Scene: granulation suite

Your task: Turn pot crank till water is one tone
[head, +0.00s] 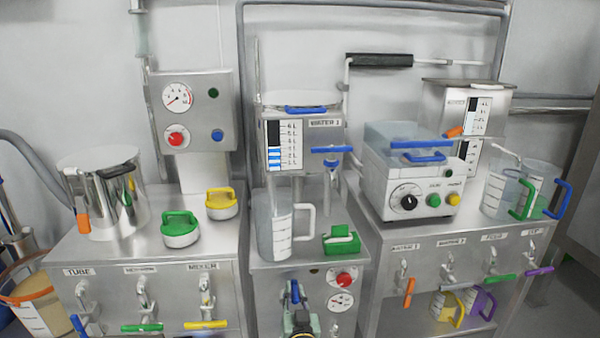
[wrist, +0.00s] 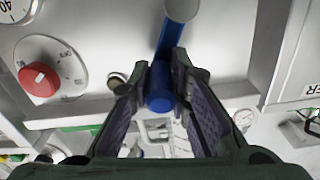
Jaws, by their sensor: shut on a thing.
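My gripper (head: 300,320) is low at the front of the middle steel cabinet, and only its top shows in the head view. In the wrist view my gripper (wrist: 160,100) is closed around the end of a blue handle (wrist: 162,101). The same blue handle (head: 295,291) shows in the head view. It joins a pale metal rod (wrist: 181,10). A clear graduated jug (head: 273,228) with a white handle stands on the cabinet above. The WATER 1 tank (head: 325,147) behind it has a blue-marked level scale. I cannot see any water mixing or its tone.
A red knob (wrist: 40,80) and a gauge (head: 340,301) sit beside the handle. A green-handled block (head: 341,240) stands by the jug. A shiny steel pot (head: 118,211) is at left. A white control box (head: 413,195) and more jugs are at right. Coloured taps line both side cabinets.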

